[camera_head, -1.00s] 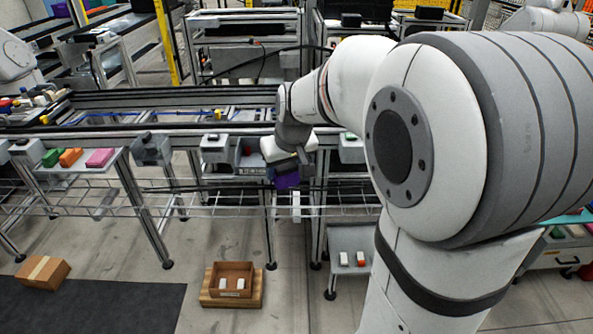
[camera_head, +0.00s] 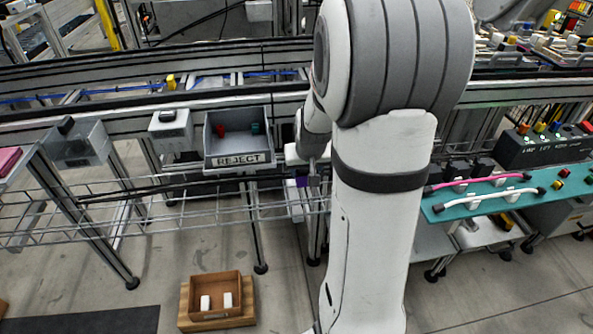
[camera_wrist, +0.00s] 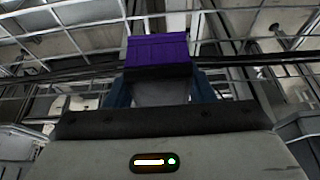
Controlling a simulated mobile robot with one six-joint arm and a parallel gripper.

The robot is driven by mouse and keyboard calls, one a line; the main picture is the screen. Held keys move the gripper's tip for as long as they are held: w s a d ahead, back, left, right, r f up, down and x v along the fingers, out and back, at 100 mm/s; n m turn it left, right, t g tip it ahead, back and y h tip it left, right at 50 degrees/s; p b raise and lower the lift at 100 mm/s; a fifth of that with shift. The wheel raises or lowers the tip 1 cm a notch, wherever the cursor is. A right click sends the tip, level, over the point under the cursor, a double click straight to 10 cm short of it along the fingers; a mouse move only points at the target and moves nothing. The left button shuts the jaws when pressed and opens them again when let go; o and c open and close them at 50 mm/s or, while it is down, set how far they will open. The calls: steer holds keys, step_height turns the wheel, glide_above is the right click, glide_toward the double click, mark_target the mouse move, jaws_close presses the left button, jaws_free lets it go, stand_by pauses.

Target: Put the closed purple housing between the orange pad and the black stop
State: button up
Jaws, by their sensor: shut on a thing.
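The purple housing (camera_wrist: 158,52) is held at the tip of my gripper (camera_wrist: 160,88) in the wrist view, between its two fingers. Its visible face looks flat and closed. In the head view only a small purple part of the housing (camera_head: 303,181) shows beside my arm, in front of the wire rack. The gripper itself is mostly hidden there by my arm. I cannot make out the orange pad or the black stop in either view.
A grey REJECT bin (camera_head: 238,158) holding red and green pieces hangs left of my arm. A teal board (camera_head: 490,195) with pink and white cables lies to the right. A wire rack (camera_head: 150,208) runs below the conveyor.

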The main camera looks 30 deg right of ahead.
step_height(320, 180, down, 8)
steer(key=shift+a+r+b, duration=0.1)
steer(key=shift+a+b, duration=0.05)
steer(key=shift+b, duration=0.8)
steer(key=o, duration=1.1)
steer(key=shift+c, duration=0.2)
